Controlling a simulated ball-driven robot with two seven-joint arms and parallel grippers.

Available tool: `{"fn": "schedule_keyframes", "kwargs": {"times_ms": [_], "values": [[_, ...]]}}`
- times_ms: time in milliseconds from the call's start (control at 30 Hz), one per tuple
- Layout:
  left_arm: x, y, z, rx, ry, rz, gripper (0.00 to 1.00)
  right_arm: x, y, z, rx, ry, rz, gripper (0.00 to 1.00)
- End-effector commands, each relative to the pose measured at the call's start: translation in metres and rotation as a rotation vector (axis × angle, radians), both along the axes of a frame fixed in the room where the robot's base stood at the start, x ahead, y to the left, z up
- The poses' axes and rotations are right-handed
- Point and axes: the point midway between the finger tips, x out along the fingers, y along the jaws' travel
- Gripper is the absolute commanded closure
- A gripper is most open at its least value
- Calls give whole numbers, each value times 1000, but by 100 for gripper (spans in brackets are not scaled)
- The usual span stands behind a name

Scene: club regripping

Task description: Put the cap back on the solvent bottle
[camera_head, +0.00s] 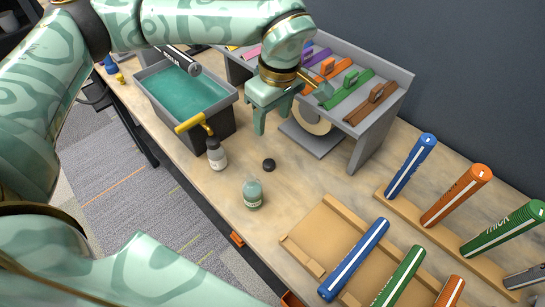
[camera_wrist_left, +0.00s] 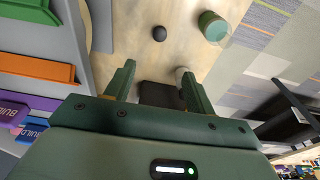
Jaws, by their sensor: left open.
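The solvent bottle (camera_head: 252,194) looks to be the small greenish bottle with a pale label, upright and uncapped on the wooden bench. It also shows in the left wrist view (camera_wrist_left: 213,26). A small dark cap (camera_head: 268,165) lies on the bench just behind it, apart from it, and shows in the left wrist view (camera_wrist_left: 159,34). My left gripper (camera_head: 273,121) is open and empty, above the bench behind the cap; its two fingers (camera_wrist_left: 159,80) show in the wrist view. My right gripper is not in view.
A pale bottle with a dark top (camera_head: 217,155) stands left of the cap. A grey bin of teal liquid (camera_head: 228,118) with a yellow-handled tool is at left. A grey rack (camera_head: 378,120) with a tape roll stands behind. A wooden cradle (camera_head: 300,250) and several upright grips occupy the right.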

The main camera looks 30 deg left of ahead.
Motion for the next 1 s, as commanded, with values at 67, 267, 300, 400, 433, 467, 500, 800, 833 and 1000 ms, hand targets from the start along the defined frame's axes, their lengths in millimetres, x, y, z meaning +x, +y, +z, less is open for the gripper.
{"fn": "schedule_keyframes", "kwargs": {"times_ms": [67,267,300,400,433,467,500,800,833,1000], "values": [[0,0,0,-1,0,0,45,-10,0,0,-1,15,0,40],[0,0,-11,-2,4,-1,45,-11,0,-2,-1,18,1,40],[0,1,-18,-1,5,0,45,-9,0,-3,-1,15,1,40],[0,3,-39,-2,6,0,45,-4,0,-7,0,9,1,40],[0,4,-46,-3,7,0,45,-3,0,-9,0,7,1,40],[1,5,-53,-3,7,-1,45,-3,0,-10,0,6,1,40],[1,6,-62,-3,7,-1,45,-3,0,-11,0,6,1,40],[4,11,-108,-4,1,-1,45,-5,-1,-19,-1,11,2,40],[4,11,-109,-4,1,-1,45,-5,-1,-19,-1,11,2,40],[4,11,-111,-3,0,-1,45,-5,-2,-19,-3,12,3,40]]}}
